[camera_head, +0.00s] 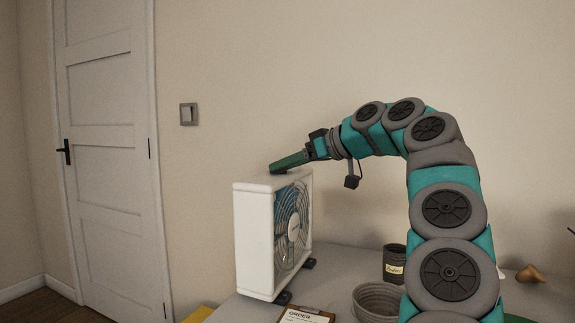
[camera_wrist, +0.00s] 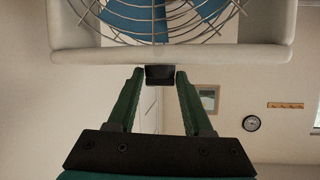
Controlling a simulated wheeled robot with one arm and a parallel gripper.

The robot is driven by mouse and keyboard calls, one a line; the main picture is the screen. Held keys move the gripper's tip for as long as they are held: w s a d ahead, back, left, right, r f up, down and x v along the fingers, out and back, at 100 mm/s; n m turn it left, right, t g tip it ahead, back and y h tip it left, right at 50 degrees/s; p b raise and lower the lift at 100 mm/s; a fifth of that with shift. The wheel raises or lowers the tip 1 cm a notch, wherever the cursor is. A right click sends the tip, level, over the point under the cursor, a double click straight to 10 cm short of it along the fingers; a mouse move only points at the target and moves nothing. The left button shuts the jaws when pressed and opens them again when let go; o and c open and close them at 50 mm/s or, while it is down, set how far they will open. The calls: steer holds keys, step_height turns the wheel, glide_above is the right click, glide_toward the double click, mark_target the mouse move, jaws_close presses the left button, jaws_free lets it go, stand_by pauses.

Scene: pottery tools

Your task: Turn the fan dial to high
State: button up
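The white box fan (camera_head: 255,235) stands upright on the table, its blue-bladed, wire-grilled face turned to the right. Its dark dial (camera_head: 279,172) shows in small part on the top, under the tips of my gripper (camera_head: 275,167). In the wrist view, the dial (camera_wrist: 160,75) is a black block at the edge of the fan's casing (camera_wrist: 90,52). The two green fingers of my gripper (camera_wrist: 160,72) reach to either side of it, with only thin gaps beside it. Its marks and setting cannot be seen.
A dark labelled cup (camera_head: 394,265) and a grey ribbed bowl (camera_head: 378,302) stand right of the fan. An order clipboard (camera_head: 305,316) lies in front. A wall switch (camera_head: 188,114) and a door are at the left.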

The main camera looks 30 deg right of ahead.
jaws_close()
